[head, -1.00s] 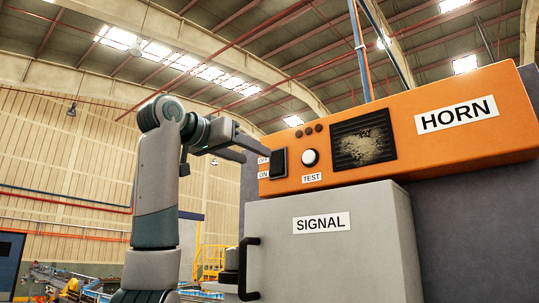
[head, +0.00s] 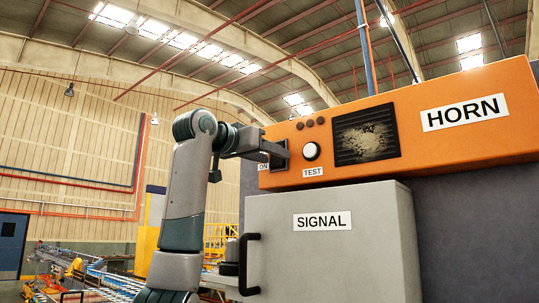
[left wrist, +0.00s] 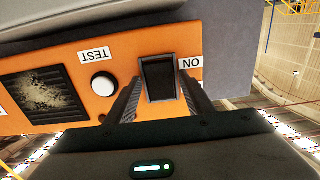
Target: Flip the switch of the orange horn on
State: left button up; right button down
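The orange horn box (head: 408,150) carries a dark rocker switch (head: 284,154) at its left end. In the left wrist view, which shows the scene upside down, the switch (left wrist: 159,78) stands beside an ON label (left wrist: 191,62). My left gripper (head: 274,151) is at the switch in the head view. In the left wrist view its two fingers (left wrist: 160,85) are spread, one on each side of the switch, with nothing held. I cannot tell whether they touch it. The OFF label is hidden. My right gripper is not in view.
A white round TEST button (head: 311,151) and a dark grille (head: 365,134) are right of the switch. Below is a grey SIGNAL box (head: 330,255) with a black handle (head: 248,265). A blue-grey panel stands behind. Open space lies left of the boxes.

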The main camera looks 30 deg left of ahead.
pick_arm(q)
jog(key=c, duration=0.7)
jog(key=shift+f+b, duration=0.25)
jog(key=shift+b, duration=0.25)
jog(key=shift+c, duration=0.2)
jog(key=t+b, duration=0.1)
jog(key=b, duration=0.2)
jog(key=shift+f+t, duration=0.35)
jog(key=shift+t, duration=0.05)
jog(key=shift+w+r+t+h+b, duration=0.15)
jog(key=shift+t+h+b, duration=0.15)
jog(key=shift+t+b, duration=0.3)
jog(key=shift+r, duration=0.1)
jog(key=o, duration=1.1)
jog(key=shift+c, duration=0.2)
